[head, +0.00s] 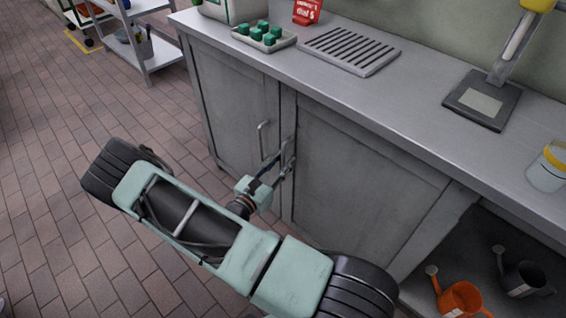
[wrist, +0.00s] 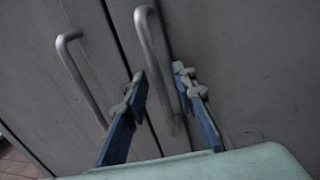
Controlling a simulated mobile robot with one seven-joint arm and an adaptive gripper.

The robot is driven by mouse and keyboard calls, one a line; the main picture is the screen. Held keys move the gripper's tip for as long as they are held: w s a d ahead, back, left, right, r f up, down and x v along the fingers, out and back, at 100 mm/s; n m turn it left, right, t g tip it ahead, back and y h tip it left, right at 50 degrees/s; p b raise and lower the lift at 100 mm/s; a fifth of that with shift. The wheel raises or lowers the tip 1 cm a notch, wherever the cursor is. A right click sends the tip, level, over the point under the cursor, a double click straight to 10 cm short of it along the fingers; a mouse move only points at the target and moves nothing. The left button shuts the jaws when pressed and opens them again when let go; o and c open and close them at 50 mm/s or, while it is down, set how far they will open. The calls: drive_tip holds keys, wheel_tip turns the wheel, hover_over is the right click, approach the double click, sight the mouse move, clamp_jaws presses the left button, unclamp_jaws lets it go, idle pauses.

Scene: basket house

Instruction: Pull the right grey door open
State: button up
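The right grey door (head: 362,168) of the cabinet is closed. Its bar handle (wrist: 160,70) shows in the wrist view at the door's left edge. My gripper (head: 280,165) is at this handle, with a finger on either side of it. In the wrist view the fingers of my gripper (wrist: 161,88) are apart, with gaps to the bar, so it does not look gripped. In the head view my gripper partly hides the handle. The left grey door (head: 235,95) is also closed, with its own handle (head: 263,140) just left of my gripper.
The counter (head: 415,95) above the doors holds a tray of green pieces (head: 264,38), a slotted grey rack (head: 350,50) and a jar (head: 548,168). An open shelf at lower right holds an orange watering can (head: 460,299) and a dark one (head: 523,279).

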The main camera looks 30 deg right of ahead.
drive_tip(key=shift+w+d, duration=0.15)
drive_tip(key=shift+d, duration=0.05)
clamp_jaws()
drive_tip(key=shift+a, duration=0.1)
idle(0.4)
